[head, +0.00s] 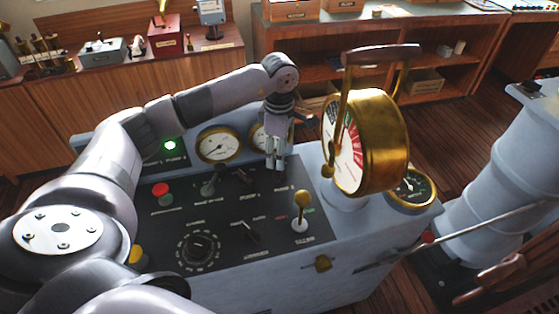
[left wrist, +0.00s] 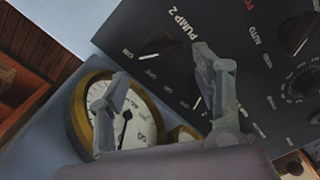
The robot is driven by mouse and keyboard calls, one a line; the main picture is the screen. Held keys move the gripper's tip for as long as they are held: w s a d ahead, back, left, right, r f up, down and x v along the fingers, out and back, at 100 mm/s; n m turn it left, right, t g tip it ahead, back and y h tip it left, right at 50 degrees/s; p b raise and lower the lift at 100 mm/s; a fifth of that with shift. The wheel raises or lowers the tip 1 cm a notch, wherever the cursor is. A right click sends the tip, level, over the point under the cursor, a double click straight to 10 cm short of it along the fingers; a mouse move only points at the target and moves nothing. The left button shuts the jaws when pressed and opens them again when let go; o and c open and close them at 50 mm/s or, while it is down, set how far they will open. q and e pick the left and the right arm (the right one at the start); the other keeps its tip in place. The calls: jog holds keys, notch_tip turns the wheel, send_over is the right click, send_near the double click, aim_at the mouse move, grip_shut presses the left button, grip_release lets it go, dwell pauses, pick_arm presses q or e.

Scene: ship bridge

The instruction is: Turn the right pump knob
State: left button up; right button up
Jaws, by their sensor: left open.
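The control console (head: 225,240) has a dark panel with knobs. My left gripper (head: 275,165) points down over the panel's upper right, close above the "PUMP 2" label, and hides the right pump knob in the head view. In the left wrist view the right pump knob (left wrist: 158,43) is a dark knob with a white pointer beside "PUMP 2". The fingers of my left gripper (left wrist: 163,66) are apart on either side of it, with nothing between them; contact is not clear. The left pump knob (head: 245,176) sits left of the gripper. My right gripper is not in view.
Round brass gauges (head: 218,145) stand behind the panel. A large brass dial (head: 380,135) with a handle rises right of my gripper. A brass-topped lever (head: 302,205) and a red button (head: 160,189) stand on the panel. A wooden shelf (head: 330,68) lies behind.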

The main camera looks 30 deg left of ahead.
aim_at(280, 172)
pick_arm(q)
notch_tip(280, 172, down, 4)
jog(key=shift+d+f+p, duration=0.1)
jog(key=shift+f+p, duration=0.05)
jog(key=shift+p, duration=0.35)
jog(key=shift+f, duration=0.8)
jog(key=shift+c, duration=0.2)
jog(key=c, duration=0.8)
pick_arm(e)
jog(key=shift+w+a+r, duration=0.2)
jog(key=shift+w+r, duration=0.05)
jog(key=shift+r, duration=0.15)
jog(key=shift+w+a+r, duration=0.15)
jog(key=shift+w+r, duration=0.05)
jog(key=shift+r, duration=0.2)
